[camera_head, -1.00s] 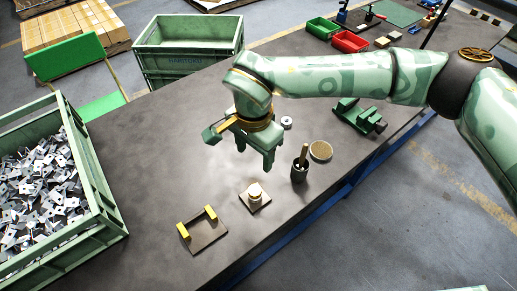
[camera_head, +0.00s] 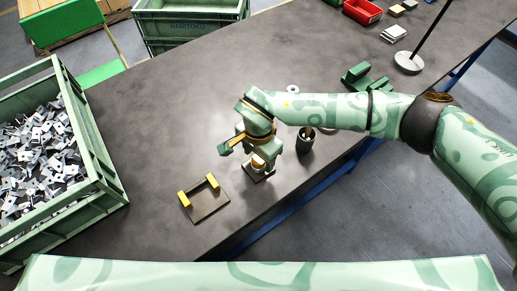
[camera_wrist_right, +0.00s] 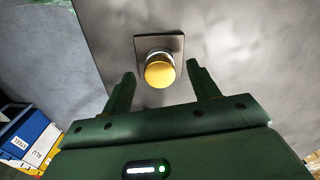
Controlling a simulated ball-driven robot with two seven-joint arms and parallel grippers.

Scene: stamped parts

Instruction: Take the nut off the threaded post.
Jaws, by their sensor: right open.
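A small square base plate (camera_head: 262,176) lies on the grey table and carries the post, which stands upright. In the right wrist view the base plate (camera_wrist_right: 176,43) shows behind a pale collar and a round, brass-coloured nut (camera_wrist_right: 160,73). The thread of the post is hidden under the nut. My right gripper (camera_head: 262,157) is just above the post in the head view and partly covers it. In the right wrist view my right gripper (camera_wrist_right: 161,72) is open, one finger on each side of the nut, with gaps to both. My left gripper is out of view.
A plate with two yellow blocks (camera_head: 207,204) lies left of the post. A dark cup (camera_head: 305,143) stands close on its right. A green crate (camera_head: 95,150) of metal parts is at the left. A green fixture (camera_head: 366,80) and lamp foot (camera_head: 408,63) are farther right.

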